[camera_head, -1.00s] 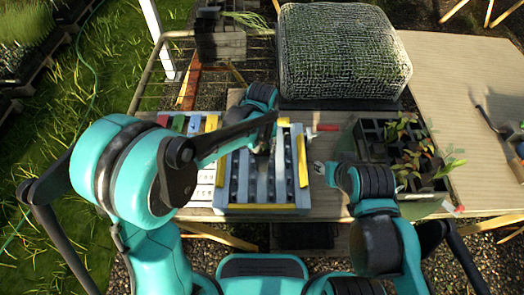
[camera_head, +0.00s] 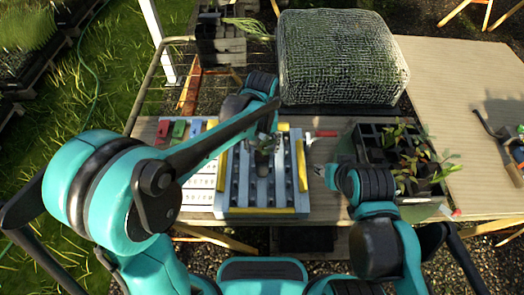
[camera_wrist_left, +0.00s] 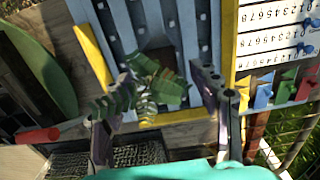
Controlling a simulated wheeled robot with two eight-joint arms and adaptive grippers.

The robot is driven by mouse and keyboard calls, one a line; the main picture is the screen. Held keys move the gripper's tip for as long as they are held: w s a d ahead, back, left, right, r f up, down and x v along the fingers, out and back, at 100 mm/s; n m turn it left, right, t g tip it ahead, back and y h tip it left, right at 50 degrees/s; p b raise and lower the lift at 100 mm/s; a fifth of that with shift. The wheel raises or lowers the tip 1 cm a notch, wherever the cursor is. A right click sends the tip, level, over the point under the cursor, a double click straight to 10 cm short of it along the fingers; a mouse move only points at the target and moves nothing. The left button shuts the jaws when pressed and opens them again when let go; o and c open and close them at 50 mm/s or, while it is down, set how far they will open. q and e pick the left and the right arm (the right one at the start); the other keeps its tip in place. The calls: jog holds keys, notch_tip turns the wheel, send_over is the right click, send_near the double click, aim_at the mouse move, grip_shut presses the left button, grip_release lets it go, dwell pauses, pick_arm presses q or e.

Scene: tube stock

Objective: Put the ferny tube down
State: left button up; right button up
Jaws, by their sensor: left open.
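The ferny tube (camera_wrist_left: 160,82) shows its green, feathery leaves between my left fingers in the left wrist view. Its dark body is mostly hidden by the leaves, and it appears to stand in the blue-grey slatted rack (camera_head: 240,190). My left gripper (camera_head: 264,148) is over the upper middle of that rack in the head view. In the wrist view the left gripper (camera_wrist_left: 162,95) is open, with one finger on each side of the plant and a gap between them. My right gripper (camera_head: 322,171) is right of the rack, too small to read.
A white number board (camera_head: 202,181) with coloured tags lies left of the rack. A red-handled tool (camera_head: 322,134) lies at its upper right. A dark planter of seedlings (camera_head: 370,150) stands further right. A mesh-covered block (camera_head: 340,60) stands behind.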

pick_arm(q)
notch_tip(320, 180, up, 6)
jog(key=p, duration=0.1)
jog(key=s+a+r+t, duration=0.1)
jog(key=s+a+t, duration=0.2)
jog(key=s+a, duration=0.3)
jog(key=s+a+r+t, duration=0.2)
jog(key=s+a+t, duration=0.2)
jog(key=a, duration=0.7)
jog(key=shift+s+a, duration=0.3)
jog(key=shift+s, duration=0.8)
jog(key=shift+f+b, duration=1.9)
jog(key=shift+f, duration=0.05)
